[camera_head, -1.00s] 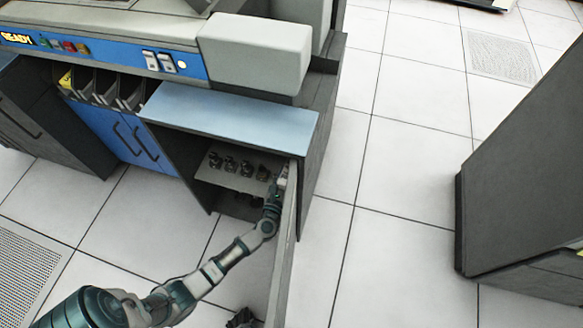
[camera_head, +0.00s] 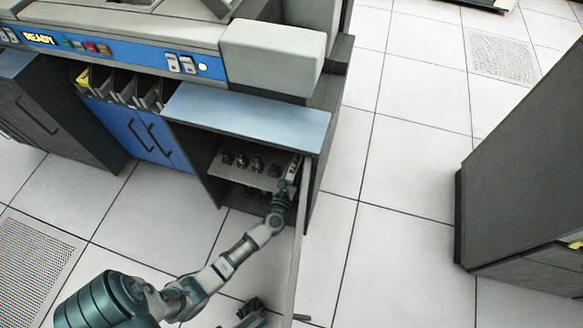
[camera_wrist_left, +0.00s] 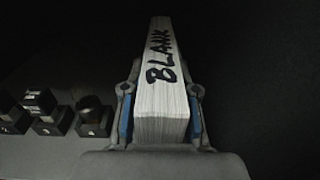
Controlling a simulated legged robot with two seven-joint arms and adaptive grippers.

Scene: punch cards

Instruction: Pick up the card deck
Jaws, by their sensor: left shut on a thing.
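The card deck (camera_wrist_left: 165,85) is a long pale stack with "BLANK" written in black on its top edge. In the left wrist view it lies between the two blue-padded fingers of my left gripper (camera_wrist_left: 161,118), which is shut on it. In the head view my left gripper (camera_head: 286,190) reaches into the open cabinet under the blue-grey top. A small pale part of the deck (camera_head: 294,168) shows just beyond it, near the right-hand wall. A dark grey mechanical part at the bottom edge may be my right gripper (camera_head: 252,312), mostly cut off.
The cabinet shelf (camera_head: 228,168) carries several small dark items (camera_head: 242,160) left of the deck. An open door (camera_head: 300,250) stands upright close to the right of my left arm. A dark cabinet (camera_head: 525,180) stands far right, with clear tiled floor between.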

